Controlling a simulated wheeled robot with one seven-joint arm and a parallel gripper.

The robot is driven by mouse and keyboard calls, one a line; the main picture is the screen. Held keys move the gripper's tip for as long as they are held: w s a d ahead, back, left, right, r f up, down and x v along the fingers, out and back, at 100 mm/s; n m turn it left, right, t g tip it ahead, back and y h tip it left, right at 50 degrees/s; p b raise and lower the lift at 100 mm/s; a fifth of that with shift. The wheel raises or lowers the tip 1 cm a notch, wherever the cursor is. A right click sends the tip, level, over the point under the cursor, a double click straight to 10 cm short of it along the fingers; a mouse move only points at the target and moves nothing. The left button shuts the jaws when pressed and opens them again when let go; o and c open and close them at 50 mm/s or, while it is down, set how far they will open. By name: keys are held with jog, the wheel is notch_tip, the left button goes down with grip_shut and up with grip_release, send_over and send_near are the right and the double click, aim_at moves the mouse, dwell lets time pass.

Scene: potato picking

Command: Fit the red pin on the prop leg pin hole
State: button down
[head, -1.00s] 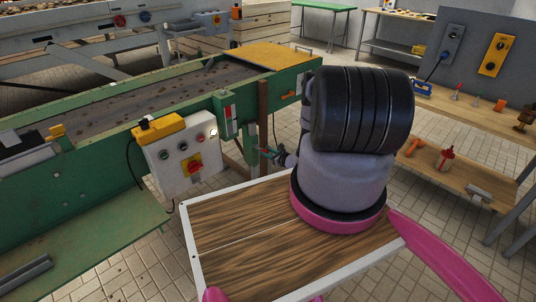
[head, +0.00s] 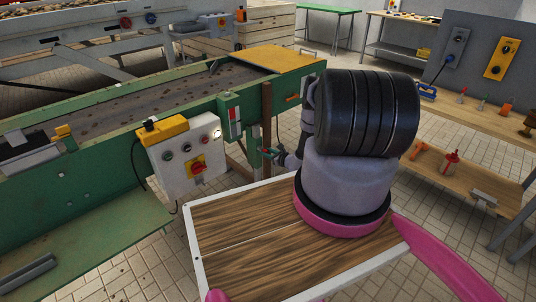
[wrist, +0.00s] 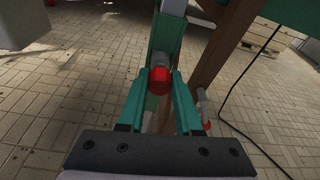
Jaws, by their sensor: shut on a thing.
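My gripper (wrist: 160,92) is shut on the red pin (wrist: 158,81), with one teal finger on each side of it. The pin's pale end points away from me toward the green prop leg (wrist: 167,38). In the wrist view the pin overlaps the leg; I cannot tell whether its tip touches the leg or is in a hole. The hole itself is hidden. In the head view my gripper (head: 269,153) is small, beside the lower part of the prop leg (head: 254,136) under the green conveyor.
A control box (head: 193,160) with a yellow top is on the conveyor side (head: 90,170), left of the leg. A brown post (wrist: 222,45) stands right of the leg, with a dark cable (wrist: 246,78) beyond. A workbench (head: 470,185) is at the right.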

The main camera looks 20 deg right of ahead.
jog(key=shift+w, duration=0.2)
jog(key=c, duration=0.5)
grip_release()
jog(key=v, duration=1)
jog(key=shift+s+d, duration=0.1)
jog(key=shift+s, duration=0.3)
